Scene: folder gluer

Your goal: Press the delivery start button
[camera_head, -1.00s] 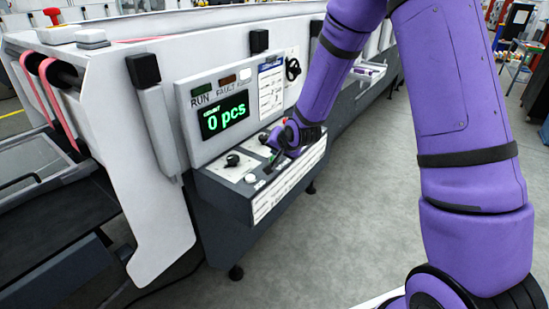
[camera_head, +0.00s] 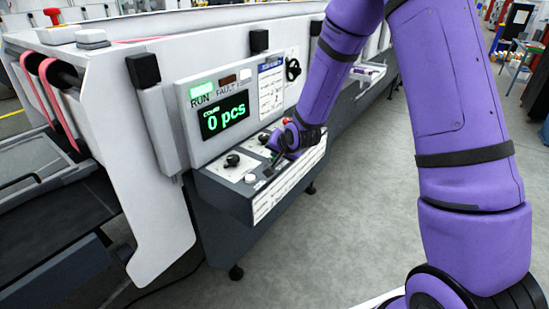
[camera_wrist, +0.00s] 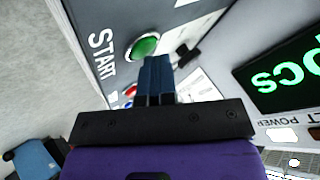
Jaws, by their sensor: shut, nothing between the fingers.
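The green START button (camera_wrist: 145,46) shows in the wrist view on a grey panel, with the word START beside it. My gripper (camera_wrist: 157,62) is shut and empty, its dark blue fingertips right at the button's near edge in the picture. I cannot tell whether they touch it. In the head view my gripper (camera_head: 273,160) is low over the sloped control panel (camera_head: 232,172) and hides the button. The RUN lamp (camera_head: 201,88) is lit bright green.
A black knob (camera_head: 233,160) and a white button (camera_head: 250,178) sit left of my gripper on the panel. A red button (camera_wrist: 131,91) shows beside my fingers in the wrist view. Clear grey floor (camera_head: 350,220) lies in front of the machine.

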